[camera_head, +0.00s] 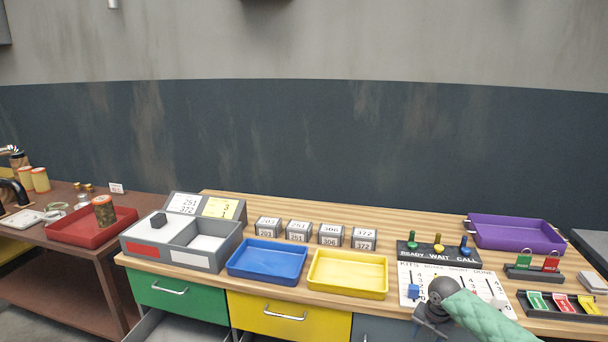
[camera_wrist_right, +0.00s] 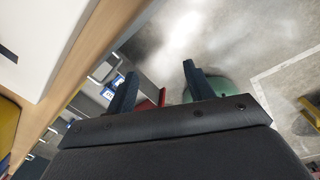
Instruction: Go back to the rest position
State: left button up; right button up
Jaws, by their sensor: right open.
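My right gripper (camera_head: 430,318) is at the lower right of the head view, in front of the white board. My green-sleeved forearm (camera_head: 492,316) comes in from the lower right. In the right wrist view, the gripper's two dark fingers (camera_wrist_right: 160,84) stand well apart with nothing between them. They point past the table edge (camera_wrist_right: 68,88) toward the grey floor (camera_wrist_right: 190,35). My left gripper is not in view.
The wooden workbench (camera_head: 262,202) carries a blue tray (camera_head: 267,260), yellow tray (camera_head: 348,273), purple tray (camera_head: 515,233), grey two-part box (camera_head: 190,262) and several numbered blocks. A white board (camera_head: 408,292) lies under my right gripper. A brown table (camera_head: 85,247) stands left.

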jog(key=s+a+f+m, duration=0.4)
jog(key=s+f, duration=0.1)
jog(key=f, duration=0.4)
jog(key=s+a+f+m+t+y, duration=0.1)
jog(key=s+a+f+m, duration=0.4)
jog(key=f, duration=0.4)
jog(key=s+a+f+m, duration=0.35)
jog(key=s+f, duration=0.25)
jog(key=f, duration=0.3)
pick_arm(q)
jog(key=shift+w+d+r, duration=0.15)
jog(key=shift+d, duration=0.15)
pick_arm(e)
jog(key=s+a+f+m, duration=0.2)
jog(key=s+f+m, duration=0.2)
jog(key=s, duration=0.6)
jog(key=s+a+f+m, duration=0.1)
jog(key=s+f+m, duration=0.3)
jog(key=s+f, duration=0.3)
jog(key=s+a+f+m+h, duration=0.1)
jog(key=s+f+m, duration=0.4)
jog(key=s, duration=0.9)
jog(key=shift+s+a+f+g, duration=0.3)
jog(key=shift+a+f, duration=0.15)
jog(key=shift+a, duration=0.35)
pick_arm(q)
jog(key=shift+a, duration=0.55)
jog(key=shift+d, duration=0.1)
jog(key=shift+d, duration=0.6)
